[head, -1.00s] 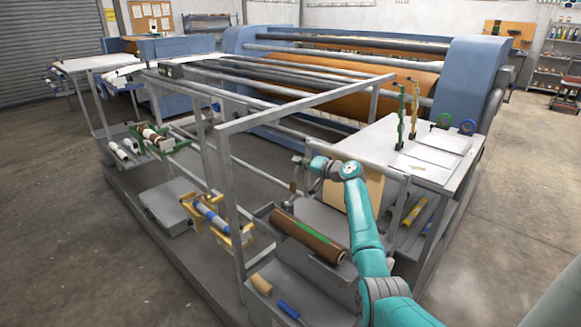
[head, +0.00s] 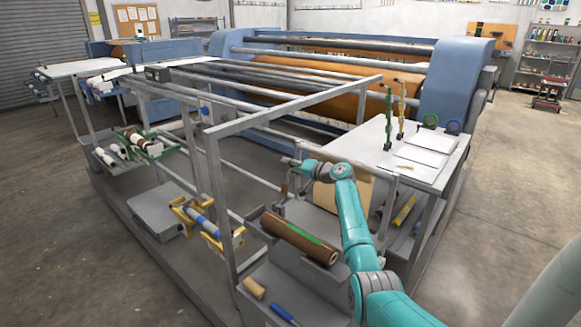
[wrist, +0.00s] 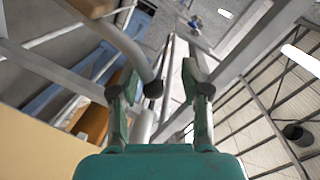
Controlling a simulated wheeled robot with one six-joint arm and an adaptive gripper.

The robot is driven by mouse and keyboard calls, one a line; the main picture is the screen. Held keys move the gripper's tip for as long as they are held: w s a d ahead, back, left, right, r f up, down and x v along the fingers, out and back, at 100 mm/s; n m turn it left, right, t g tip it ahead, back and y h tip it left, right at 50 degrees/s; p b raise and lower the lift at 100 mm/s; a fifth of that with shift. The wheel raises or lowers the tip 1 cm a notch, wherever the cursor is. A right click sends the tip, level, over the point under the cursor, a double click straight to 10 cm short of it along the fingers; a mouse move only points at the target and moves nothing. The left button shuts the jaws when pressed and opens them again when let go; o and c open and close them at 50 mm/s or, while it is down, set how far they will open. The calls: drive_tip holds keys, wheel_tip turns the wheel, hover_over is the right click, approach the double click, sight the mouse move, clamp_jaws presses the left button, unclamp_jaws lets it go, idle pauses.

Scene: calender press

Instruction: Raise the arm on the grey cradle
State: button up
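The grey cradle (head: 275,252) stands at the front of the frame. It holds a brown roll (head: 288,235) with a green strip. My gripper (head: 290,172) is above and behind the cradle's far end, close to a short dark upright piece (head: 284,188) that may be the cradle's arm. In the wrist view my gripper (wrist: 158,82) has its two fingers spread apart. A curved grey bar (wrist: 125,40) with a dark tip reaches down between or just beyond them. I cannot tell whether either finger touches it.
A yellow cradle (head: 181,204) with a blue-and-white roll and a green cradle (head: 160,153) stand to the left. A grey frame post (head: 222,215) rises left of the grey cradle. A white-topped table (head: 385,155) is at the right. A tan board (head: 335,195) stands behind my arm.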

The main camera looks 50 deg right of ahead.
wheel_tip(320, 180, up, 10)
idle(0.6)
drive_tip(key=shift+s, duration=0.1)
idle(0.4)
